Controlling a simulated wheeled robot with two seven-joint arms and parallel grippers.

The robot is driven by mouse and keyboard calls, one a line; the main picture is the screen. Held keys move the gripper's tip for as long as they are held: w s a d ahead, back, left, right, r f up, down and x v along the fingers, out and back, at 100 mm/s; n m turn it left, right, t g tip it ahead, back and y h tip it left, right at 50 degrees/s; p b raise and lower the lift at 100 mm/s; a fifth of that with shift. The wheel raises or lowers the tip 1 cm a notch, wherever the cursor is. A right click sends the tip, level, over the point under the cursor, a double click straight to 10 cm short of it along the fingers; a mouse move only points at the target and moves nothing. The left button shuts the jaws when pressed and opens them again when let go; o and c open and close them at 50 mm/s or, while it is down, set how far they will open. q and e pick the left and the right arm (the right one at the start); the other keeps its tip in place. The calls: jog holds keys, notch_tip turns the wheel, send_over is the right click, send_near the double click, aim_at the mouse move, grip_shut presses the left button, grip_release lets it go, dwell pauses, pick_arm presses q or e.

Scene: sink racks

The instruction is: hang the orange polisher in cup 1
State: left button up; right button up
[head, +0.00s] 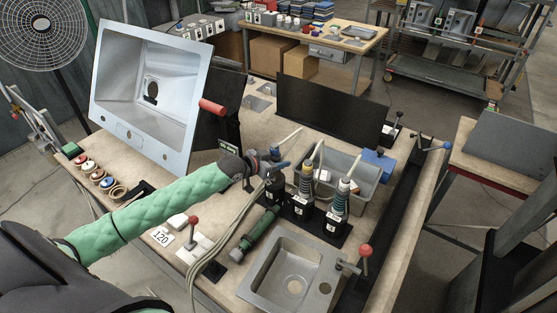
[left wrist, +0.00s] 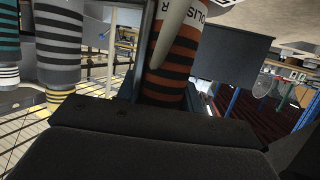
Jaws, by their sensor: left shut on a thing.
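The orange polisher (left wrist: 172,62), with orange and black bands and part of a printed word, stands in front of my left gripper in the left wrist view. My left gripper (head: 267,166) is shut on it, at the left end of the row of dark cups. In the head view the gripper hides most of the polisher. A dark cup (head: 273,188) shows just below the gripper; whether the polisher is seated in it I cannot tell. My right gripper is not in view.
A yellow-and-grey banded polisher (head: 306,176) and a teal-and-white banded one (head: 342,193) stand upright in cups to the right. A green tool (head: 262,229) lies in front. A small steel sink (head: 262,277) is nearer, and a large tilted sink (head: 117,110) stands left.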

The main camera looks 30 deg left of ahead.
pick_arm(q)
jog(key=shift+f, duration=0.25)
jog(key=o, duration=1.4)
jog(key=shift+c, duration=0.2)
jog(key=shift+f, duration=0.15)
